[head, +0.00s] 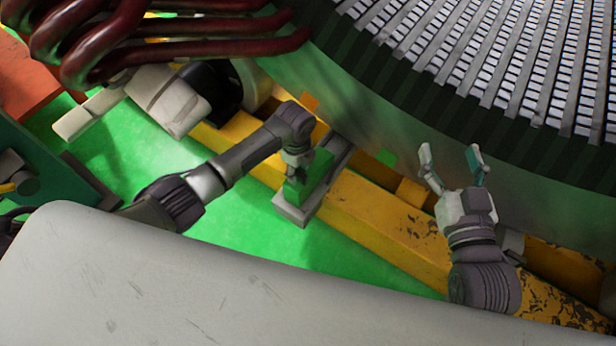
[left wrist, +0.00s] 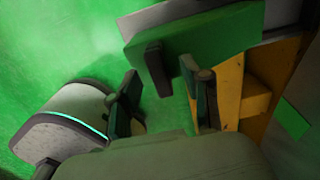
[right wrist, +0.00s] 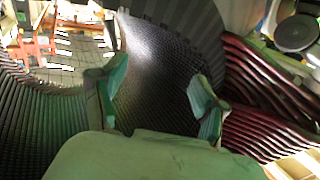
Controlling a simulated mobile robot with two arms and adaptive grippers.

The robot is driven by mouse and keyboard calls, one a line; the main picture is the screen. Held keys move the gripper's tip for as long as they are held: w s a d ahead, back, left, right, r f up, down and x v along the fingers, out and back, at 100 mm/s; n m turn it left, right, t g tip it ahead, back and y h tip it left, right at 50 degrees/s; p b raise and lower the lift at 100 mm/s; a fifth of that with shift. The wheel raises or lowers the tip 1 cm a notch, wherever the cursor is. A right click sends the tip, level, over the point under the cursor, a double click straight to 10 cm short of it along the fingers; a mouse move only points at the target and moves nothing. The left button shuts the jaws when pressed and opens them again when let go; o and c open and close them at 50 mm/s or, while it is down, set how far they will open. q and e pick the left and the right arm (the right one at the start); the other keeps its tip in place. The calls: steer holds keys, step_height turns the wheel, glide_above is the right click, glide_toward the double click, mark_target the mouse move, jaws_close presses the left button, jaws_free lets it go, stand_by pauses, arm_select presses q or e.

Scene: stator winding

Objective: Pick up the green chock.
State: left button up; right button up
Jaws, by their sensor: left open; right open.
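The green chock (head: 318,172) sits on a grey support beside the yellow beam, below the large stator. In the left wrist view the chock (left wrist: 200,48) is a green block with a dark bar standing out from its near face. My left gripper (head: 297,160) is at the chock's upper left; its fingertips are hard to make out in the head view. In the left wrist view my left gripper (left wrist: 160,95) is open, with the dark bar between its fingers and no visible grip. My right gripper (head: 452,160) is open and empty near the stator's lower side.
The stator (head: 420,130) fills the upper right. Dark red coils (head: 190,48) hang at the upper left. The scratched yellow beam (head: 385,225) runs diagonally beneath the stator. Green floor (head: 270,250) is clear left of the chock. A pale curved surface (head: 150,280) covers the bottom.

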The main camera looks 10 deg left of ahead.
arm_select(q)
step_height(320, 180, down, 2)
steer(key=shift+b, duration=0.3)
jaws_close()
arm_select(e)
steer(key=r, duration=0.1)
steer(key=r+t, duration=0.1)
steer(key=r+t+y, duration=0.1)
steer(key=r, duration=0.1)
steer(key=shift+a, duration=0.3)
arm_select(q)
steer(key=shift+r, duration=0.1)
